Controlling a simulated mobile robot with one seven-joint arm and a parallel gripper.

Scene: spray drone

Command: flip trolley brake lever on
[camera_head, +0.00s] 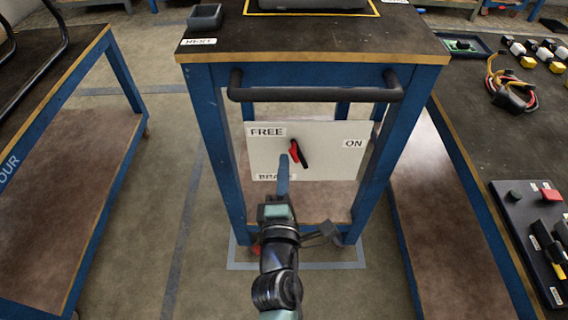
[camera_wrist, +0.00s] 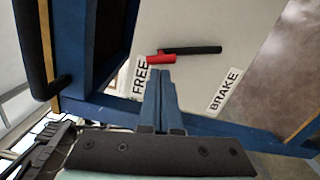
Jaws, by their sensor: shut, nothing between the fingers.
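The brake lever (camera_head: 303,155), black with a red end, is mounted on a pale panel (camera_head: 325,143) at the front of the blue trolley. The panel has a FREE label at upper left, an ON label at right and a BRAKE label at lower left. The lever slants between the two upper labels, reaching neither. My gripper (camera_head: 283,159) is shut and empty in front of the panel, just left of the lever. In the wrist view, the fingertips (camera_wrist: 158,72) lie close to the red end of the lever (camera_wrist: 160,57). I cannot tell whether they touch.
The trolley's dark handle bar (camera_head: 315,93) spans above the panel. Blue trolley legs stand on both sides of the panel. A bench (camera_head: 75,190) stands at left. A dark table (camera_head: 500,130) with cables and a control box is at right.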

